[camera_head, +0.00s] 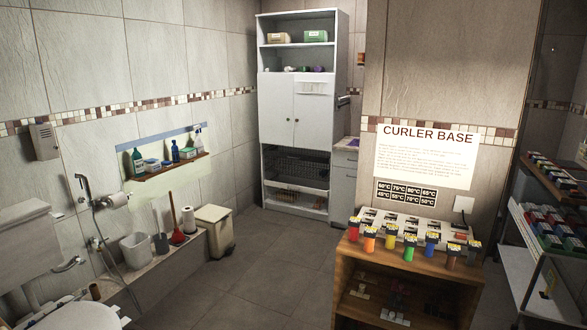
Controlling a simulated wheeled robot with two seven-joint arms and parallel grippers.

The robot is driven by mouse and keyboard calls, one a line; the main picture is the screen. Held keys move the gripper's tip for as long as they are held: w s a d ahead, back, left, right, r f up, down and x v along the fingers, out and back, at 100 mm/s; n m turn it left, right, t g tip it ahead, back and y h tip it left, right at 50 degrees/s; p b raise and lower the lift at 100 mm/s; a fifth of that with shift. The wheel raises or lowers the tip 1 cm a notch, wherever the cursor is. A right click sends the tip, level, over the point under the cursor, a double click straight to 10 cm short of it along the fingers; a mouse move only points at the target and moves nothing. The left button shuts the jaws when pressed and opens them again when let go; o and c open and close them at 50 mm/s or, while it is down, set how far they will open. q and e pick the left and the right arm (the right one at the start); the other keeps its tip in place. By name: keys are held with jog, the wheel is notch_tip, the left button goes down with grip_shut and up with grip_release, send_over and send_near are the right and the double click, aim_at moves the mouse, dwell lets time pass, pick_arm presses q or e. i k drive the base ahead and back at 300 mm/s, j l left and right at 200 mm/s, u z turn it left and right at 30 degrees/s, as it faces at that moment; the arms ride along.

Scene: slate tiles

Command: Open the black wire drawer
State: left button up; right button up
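The black wire drawer (297,169) is in the lower part of a tall white cabinet (286,114) at the back of the room. It is a dark mesh basket in the opening below two white doors and above a bottom shelf. It is small and dim here, and I cannot tell whether it is fully shut. Neither of my grippers is in view.
Open tiled floor (254,258) leads to the cabinet. A beige bin (215,229), a ledge and a toilet (72,316) line the left. A grey drawer unit (343,185) adjoins the cabinet.

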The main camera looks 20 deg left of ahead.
aim_at(268, 153)
jog(key=i+j+u, duration=0.15)
jog(key=i+u, duration=0.45)
jog(key=i, duration=0.15)
jog(key=i+j+u, duration=0.25)
jog(key=i, duration=0.85)
jog(key=i+u, duration=0.3)
jog(key=i, duration=0.8)
jog(key=i+l+z, duration=0.1)
jog(key=i+z, duration=0.2)
jog(key=i, duration=0.35)
jog(key=i+j+z, duration=0.1)
jog(key=i+z, duration=0.15)
jog(key=i, duration=0.4)
jog(key=i+j+z, duration=0.3)
jog(key=i, duration=0.35)
jog(key=l, duration=0.1)
